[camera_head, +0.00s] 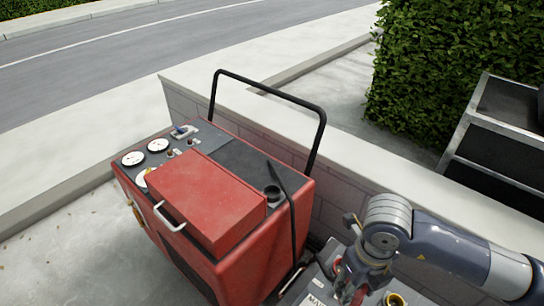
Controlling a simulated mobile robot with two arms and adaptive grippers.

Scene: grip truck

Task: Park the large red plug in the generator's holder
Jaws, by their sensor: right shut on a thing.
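The red generator (235,235) stands left of centre, with gauges on its top. A small dark round cup (272,192) at the right end of its top looks like the holder, and no plug shows in it. My right gripper (352,287) is at the bottom, right of the generator and apart from the cup. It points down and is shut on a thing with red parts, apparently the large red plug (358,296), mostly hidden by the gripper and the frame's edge. My left gripper is not in view.
A black bar handle (268,90) rises from the generator's far side. A black cable or strap (292,225) hangs over its right end. A low wall (345,170) runs behind it. A grey labelled surface (318,285) lies below my gripper. A dark metal-framed box (500,150) stands at the right.

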